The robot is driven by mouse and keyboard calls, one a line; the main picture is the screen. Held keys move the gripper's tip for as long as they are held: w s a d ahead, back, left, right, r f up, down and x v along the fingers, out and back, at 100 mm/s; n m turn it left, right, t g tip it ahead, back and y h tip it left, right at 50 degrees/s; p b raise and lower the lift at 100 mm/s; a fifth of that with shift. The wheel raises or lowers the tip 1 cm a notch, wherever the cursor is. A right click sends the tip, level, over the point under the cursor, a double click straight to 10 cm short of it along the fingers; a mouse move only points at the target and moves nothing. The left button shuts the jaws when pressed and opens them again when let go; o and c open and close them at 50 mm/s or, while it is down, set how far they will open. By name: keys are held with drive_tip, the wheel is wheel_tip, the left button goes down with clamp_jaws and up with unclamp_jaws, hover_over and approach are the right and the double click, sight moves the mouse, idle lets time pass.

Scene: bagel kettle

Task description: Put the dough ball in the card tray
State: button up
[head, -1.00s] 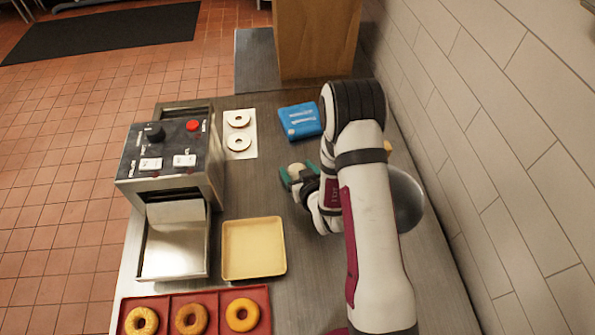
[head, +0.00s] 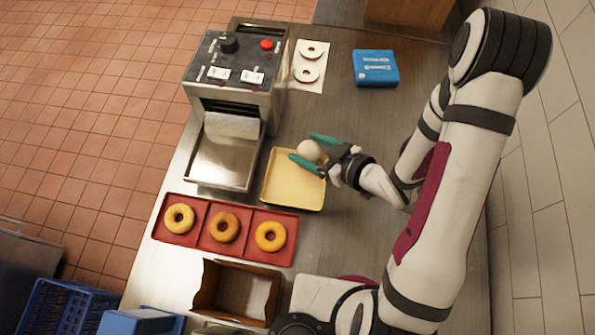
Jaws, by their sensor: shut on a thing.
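The dough ball (head: 308,151) is pale and round. My gripper (head: 306,152) is shut on it, with one green finger on each side. It is held over the upper right part of the yellow card tray (head: 283,195); its height above the tray is hard to tell. The tray is square with a low rim and shows nothing lying in its visible part. The fingers and the ball hide its upper right corner.
A metal machine (head: 232,85) with a chute stands left of the tray. A red tray (head: 187,240) with three bagels lies below it. A brown box (head: 208,291) stands nearer. A blue packet (head: 375,68) and a white card with two rings (head: 309,84) lie at the back.

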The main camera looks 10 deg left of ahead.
drive_tip(key=n+g+y, duration=0.1)
drive_tip(key=n+g, duration=0.1)
hover_over(296, 181)
drive_tip(key=shift+w+d+r, duration=0.1)
drive_tip(key=shift+w+d, duration=0.05)
drive_tip(key=shift+w, duration=0.1)
drive_tip(key=f, duration=0.4)
drive_tip(key=shift+s+f, duration=0.1)
drive_tip(key=shift+s, duration=0.2)
drive_tip(key=shift+f, duration=0.35)
drive_tip(key=shift+f, duration=0.1)
drive_tip(key=o, duration=1.3)
drive_tip(key=shift+o, duration=0.2)
drive_tip(key=shift+d+r, duration=0.1)
drive_tip(key=shift+r, duration=0.15)
drive_tip(key=v, duration=1.1)
drive_tip(key=shift+s+d, duration=0.1)
drive_tip(key=shift+d, duration=0.2)
